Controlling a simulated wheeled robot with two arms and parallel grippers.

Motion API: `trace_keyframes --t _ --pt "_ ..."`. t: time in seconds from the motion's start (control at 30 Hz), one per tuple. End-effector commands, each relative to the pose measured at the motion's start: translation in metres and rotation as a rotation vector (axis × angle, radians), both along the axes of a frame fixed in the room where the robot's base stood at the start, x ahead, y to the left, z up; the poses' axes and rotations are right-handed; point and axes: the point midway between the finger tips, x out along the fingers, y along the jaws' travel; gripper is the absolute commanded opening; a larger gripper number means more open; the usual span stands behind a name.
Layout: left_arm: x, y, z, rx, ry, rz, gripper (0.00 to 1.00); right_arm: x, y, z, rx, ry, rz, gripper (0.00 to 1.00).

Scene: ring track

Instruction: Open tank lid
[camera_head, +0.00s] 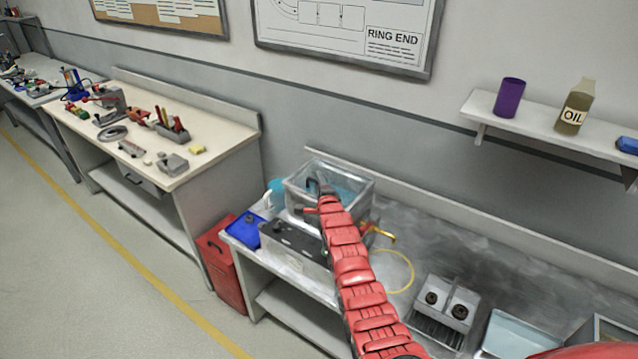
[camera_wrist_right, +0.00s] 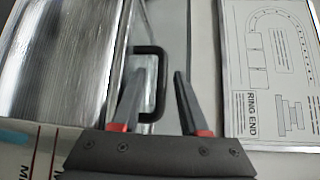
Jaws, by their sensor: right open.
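The clear tank (camera_head: 298,201) stands at the back left of the grey workbench, with bluish contents showing through it. The red right arm reaches over the bench to it, and my right gripper (camera_head: 316,183) is at the tank's top. In the right wrist view, the open fingers of the right gripper (camera_wrist_right: 154,88) point at a black loop handle (camera_wrist_right: 161,62) on a clear pane, which looks like the lid. The handle shows between the fingers, partly behind the left finger; I cannot tell whether they touch. The arm hides part of the tank. My left gripper is not in view.
A blue container (camera_head: 245,230) and a dark-topped box (camera_head: 292,243) stand in front of the tank. A red box (camera_head: 222,262) stands beside the bench.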

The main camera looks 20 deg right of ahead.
Motion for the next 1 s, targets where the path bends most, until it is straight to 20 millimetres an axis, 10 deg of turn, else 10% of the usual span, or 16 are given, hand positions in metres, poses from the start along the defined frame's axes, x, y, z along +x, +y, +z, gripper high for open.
trace_keyframes --t 0.17,0.43,1.0 --pt "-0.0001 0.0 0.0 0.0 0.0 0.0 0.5 0.0 -0.0003 0.0005 0.0 -0.001 0.0 0.44" --pt "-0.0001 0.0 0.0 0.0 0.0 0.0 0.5 0.0001 -0.0003 0.001 0.0 -0.002 0.0 0.0" --pt "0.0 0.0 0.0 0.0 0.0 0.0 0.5 -0.0001 -0.0001 0.0004 0.0 -0.001 0.0 0.0"
